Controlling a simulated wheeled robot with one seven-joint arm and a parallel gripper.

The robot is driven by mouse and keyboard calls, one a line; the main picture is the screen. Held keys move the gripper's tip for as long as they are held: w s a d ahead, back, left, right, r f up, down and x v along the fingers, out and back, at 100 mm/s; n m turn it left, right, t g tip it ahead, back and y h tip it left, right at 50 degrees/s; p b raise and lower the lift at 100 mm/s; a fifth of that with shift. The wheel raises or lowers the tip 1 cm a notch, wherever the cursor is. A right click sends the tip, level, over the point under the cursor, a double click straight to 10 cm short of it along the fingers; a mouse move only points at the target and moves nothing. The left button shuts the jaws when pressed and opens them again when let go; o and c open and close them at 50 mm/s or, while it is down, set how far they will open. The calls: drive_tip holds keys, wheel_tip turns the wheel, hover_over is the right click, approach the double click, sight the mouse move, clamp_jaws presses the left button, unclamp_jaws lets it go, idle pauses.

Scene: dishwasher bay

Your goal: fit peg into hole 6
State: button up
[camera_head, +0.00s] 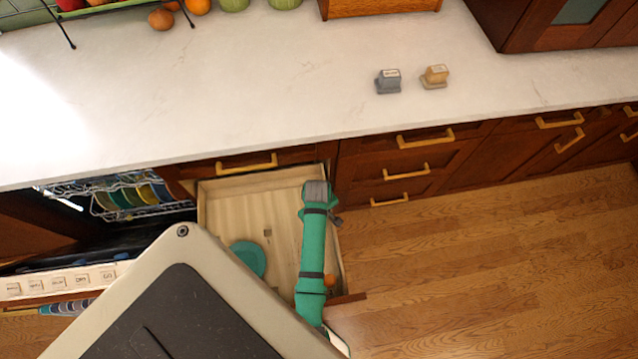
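My teal arm reaches up from the bottom over an open drawer and ends in a grey part. I cannot make out any gripper fingers there. Two small labelled blocks stand apart on the white counter, one blue-grey (388,82) and one tan (434,77). I cannot tell whether either is the peg. A pale strip (70,281) with several small marked squares runs along the lower left, too small to read. I cannot make out hole 6 in this view. My own body covers the lower middle.
The open wooden drawer (222,208) sticks out below the counter (250,95). A dishwasher rack (104,210) with plates stands left of it. Fruit (161,19) lies at the top left, and a wooden box (378,7) stands at the back. The wood floor (500,240) at right is clear.

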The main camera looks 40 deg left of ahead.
drive_tip(key=shift+f, duration=0.25)
drive_tip(key=o, duration=1.4)
drive_tip(key=shift+w+d, duration=0.1)
drive_tip(key=shift+c, duration=0.2)
drive_tip(key=shift+d, duration=0.1)
drive_tip(key=shift+c, duration=0.7)
drive_tip(key=shift+o, duration=0.4)
drive_tip(key=shift+r, duration=0.1)
drive_tip(key=shift+r, duration=0.25)
drive_tip(key=shift+w+r, duration=0.15)
drive_tip(key=shift+r, duration=1.2)
drive_tip(key=shift+o, duration=1)
drive_tip(key=shift+r, duration=0.25)
drive_tip(key=shift+s+a+r, duration=0.1)
drive_tip(key=shift+r, duration=0.45)
drive_tip(key=shift+s+a+r, duration=0.1)
drive_tip(key=shift+r, duration=0.4)
